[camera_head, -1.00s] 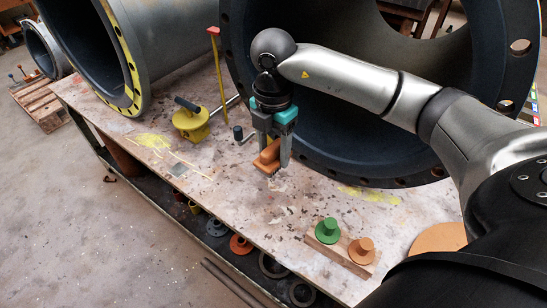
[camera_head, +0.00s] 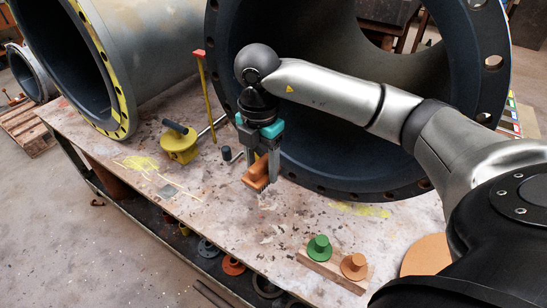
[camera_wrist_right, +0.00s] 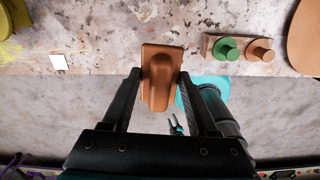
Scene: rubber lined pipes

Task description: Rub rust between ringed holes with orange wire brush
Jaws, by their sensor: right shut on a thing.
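My right gripper (camera_head: 262,178) is shut on the orange brush (camera_head: 256,176) and holds it over the worktable, in front of the large dark flanged pipe (camera_head: 340,175). In the right wrist view the brush (camera_wrist_right: 160,72) sits between the fingertips, its rounded back facing the camera; bristles are not clear. The dark flange has a row of bolt holes along its rim. Another pipe end at left has a yellow flange face (camera_head: 112,85) with holes. I cannot make out rings or a rust patch. A small dark two-pronged shape (camera_wrist_right: 175,125) in the wrist view may be my left gripper.
The worktable (camera_head: 225,215) carries a yellow tool with a dark handle (camera_head: 180,145), a red-topped yellow post (camera_head: 205,95), and green (camera_head: 319,247) and orange (camera_head: 354,265) knobs on a wooden strip. An orange disc (camera_head: 427,256) lies at right. The table's front middle is mostly clear.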

